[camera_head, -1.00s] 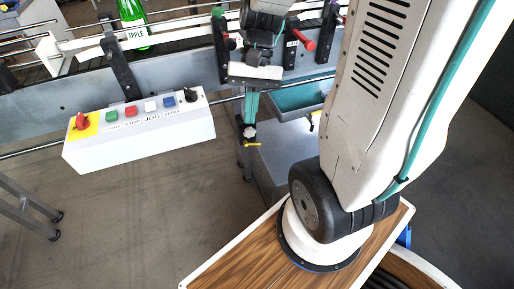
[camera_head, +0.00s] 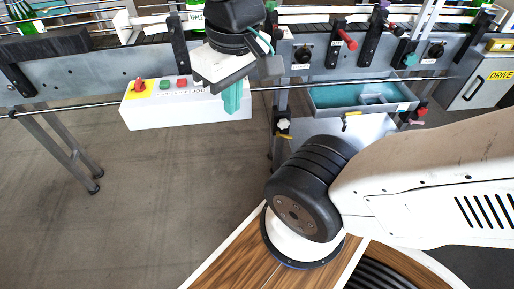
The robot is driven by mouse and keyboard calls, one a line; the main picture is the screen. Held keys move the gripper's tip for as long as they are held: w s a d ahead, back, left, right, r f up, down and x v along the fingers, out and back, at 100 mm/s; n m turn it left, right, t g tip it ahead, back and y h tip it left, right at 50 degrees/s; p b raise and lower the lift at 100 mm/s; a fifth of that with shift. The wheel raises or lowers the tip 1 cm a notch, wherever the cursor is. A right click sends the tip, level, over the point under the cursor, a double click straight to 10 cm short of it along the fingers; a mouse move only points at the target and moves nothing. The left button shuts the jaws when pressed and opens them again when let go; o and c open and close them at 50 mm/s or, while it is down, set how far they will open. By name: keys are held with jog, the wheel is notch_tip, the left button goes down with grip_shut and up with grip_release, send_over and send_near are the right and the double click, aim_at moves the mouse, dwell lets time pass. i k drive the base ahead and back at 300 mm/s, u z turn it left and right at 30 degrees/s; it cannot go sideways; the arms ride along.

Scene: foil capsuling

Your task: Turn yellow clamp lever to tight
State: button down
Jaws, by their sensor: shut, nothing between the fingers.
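A small yellow lever (camera_head: 284,136) shows under a white knob on a black clamp (camera_head: 283,127) on the conveyor's leg, right of the control box. A second small yellow lever (camera_head: 351,116) shows at the front of the teal tray. I cannot tell which one is the task's clamp lever, or how tight either is. My gripper (camera_head: 232,103) points down with its teal fingers together and empty. In the picture it overlaps the right end of the control box, left of and above the first lever. It appears apart from both levers.
The white control box (camera_head: 185,112) hangs from the conveyor's front. A teal tray (camera_head: 330,98) sits under the rail. A grey cabinet marked DRIVE (camera_head: 478,80) stands at right. Open floor (camera_head: 170,180) lies below the box.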

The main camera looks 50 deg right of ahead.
aim_at(278, 135)
jog(key=u, duration=1.2)
jog(key=i, duration=0.8)
jog(key=z, duration=3.15)
